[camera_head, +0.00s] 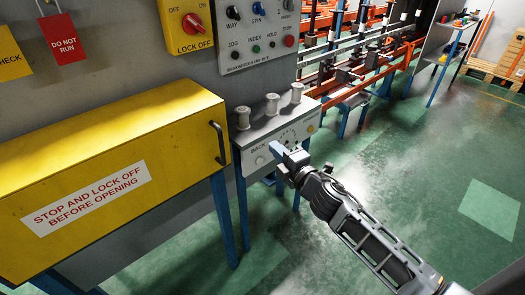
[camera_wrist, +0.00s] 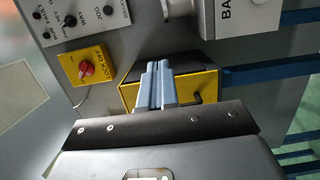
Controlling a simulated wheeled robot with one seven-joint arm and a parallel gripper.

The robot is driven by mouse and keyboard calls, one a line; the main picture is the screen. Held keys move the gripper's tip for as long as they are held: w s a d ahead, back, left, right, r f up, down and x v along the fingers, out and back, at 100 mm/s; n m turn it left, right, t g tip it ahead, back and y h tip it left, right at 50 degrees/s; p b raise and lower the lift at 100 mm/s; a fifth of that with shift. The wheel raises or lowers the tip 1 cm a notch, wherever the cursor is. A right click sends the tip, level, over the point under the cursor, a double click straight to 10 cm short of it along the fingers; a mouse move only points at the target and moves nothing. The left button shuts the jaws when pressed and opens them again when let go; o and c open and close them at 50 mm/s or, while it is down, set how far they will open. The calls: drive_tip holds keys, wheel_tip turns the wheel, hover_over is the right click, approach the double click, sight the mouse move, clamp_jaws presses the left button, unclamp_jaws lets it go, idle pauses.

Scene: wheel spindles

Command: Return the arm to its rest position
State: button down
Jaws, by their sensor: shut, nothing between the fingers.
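My arm reaches in from the lower right of the head view. My gripper (camera_head: 280,150) is in front of the grey box marked BACK (camera_head: 258,160), which carries several pale spindles on top. Its blue-grey fingers are together, with nothing between them. In the wrist view the shut fingers (camera_wrist: 156,68) point toward the machine front, over the yellow cover (camera_wrist: 206,80). Whether the fingertips touch the BACK box cannot be told from the head view.
The yellow cover (camera_head: 110,165) with a dark handle juts out at left. Above are the lock-off switch (camera_head: 190,24) and button panel (camera_head: 258,35). Orange racks (camera_head: 350,60) and a blue-legged table (camera_head: 450,45) stand behind. Green floor (camera_head: 420,150) is clear at right.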

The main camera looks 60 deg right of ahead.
drive_tip(key=shift+s+d, duration=0.35)
drive_tip(key=shift+s, duration=0.05)
drive_tip(key=s+a+m+y, duration=0.2)
drive_tip(key=s+a+y, duration=0.1)
drive_tip(key=s+a, duration=0.5)
drive_tip(key=s+a+m+y, duration=0.25)
drive_tip(key=s+a, duration=0.35)
drive_tip(key=a, duration=0.5)
drive_tip(key=s+a+r+m+y, duration=0.3)
drive_tip(key=s+a+r+m, duration=0.4)
drive_tip(key=s+a, duration=0.3)
drive_tip(key=shift+s+a+m+g, duration=0.35)
drive_tip(key=shift+a+g, duration=0.05)
drive_tip(key=shift+a, duration=0.85)
